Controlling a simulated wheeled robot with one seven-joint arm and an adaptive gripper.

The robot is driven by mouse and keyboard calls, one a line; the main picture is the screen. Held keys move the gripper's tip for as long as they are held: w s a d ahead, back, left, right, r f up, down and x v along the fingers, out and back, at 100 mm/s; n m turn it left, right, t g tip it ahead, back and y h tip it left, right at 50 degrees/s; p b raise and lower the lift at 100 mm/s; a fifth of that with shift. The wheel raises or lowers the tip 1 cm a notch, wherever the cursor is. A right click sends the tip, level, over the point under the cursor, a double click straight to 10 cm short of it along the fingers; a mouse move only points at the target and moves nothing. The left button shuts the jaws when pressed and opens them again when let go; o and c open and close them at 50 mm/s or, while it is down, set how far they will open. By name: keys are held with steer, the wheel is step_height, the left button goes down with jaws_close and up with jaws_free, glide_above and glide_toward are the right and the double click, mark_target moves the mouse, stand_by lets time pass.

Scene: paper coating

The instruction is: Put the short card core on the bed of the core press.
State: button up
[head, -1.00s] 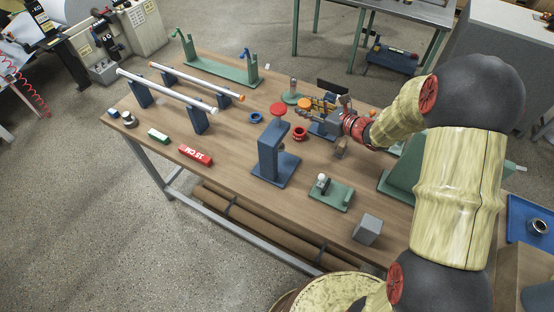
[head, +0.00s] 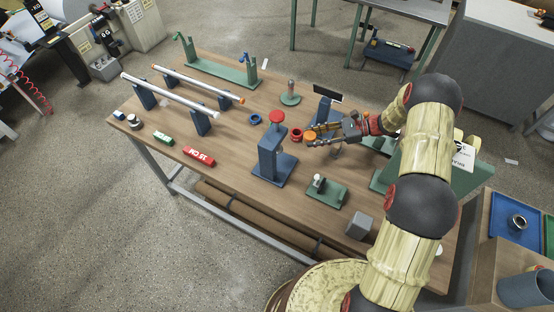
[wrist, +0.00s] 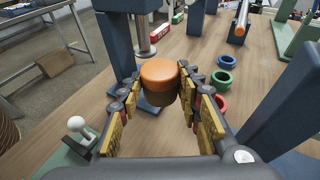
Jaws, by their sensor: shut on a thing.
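My gripper (head: 318,136) is shut on a short round piece with an orange top and brown lower side, which I take for the short card core (head: 310,135). In the wrist view the core (wrist: 160,74) sits upright between the fingers. The core press (head: 268,155) is a blue column with a red knob on a blue base. In the head view the core is to the right of its column, apart from the knob. The wrist view shows part of the blue base (wrist: 153,108) behind and below the core; the core hides some of the bed.
A red ring (head: 297,134) and a blue ring (head: 255,119) lie near the press. A green fixture with a white knob (head: 325,191) and a grey block (head: 360,226) stand nearer the front. A blue stand (head: 325,108) is behind my gripper. A red block (head: 199,156) lies left.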

steer(key=s+d+f+n+g, duration=0.1)
steer(key=s, duration=0.1)
glide_above(281, 162)
steer(key=d, duration=0.3)
step_height(281, 162, down, 6)
steer(key=shift+f+p, duration=0.1)
steer(key=shift+p, duration=0.35)
steer(key=a+f, duration=0.2)
steer(key=a, duration=0.1)
steer(key=shift+a+f, duration=0.15)
steer(key=shift+f, duration=0.2)
steer(key=o, duration=1)
steer(key=shift+r, duration=0.1)
steer(key=shift+o, duration=0.3)
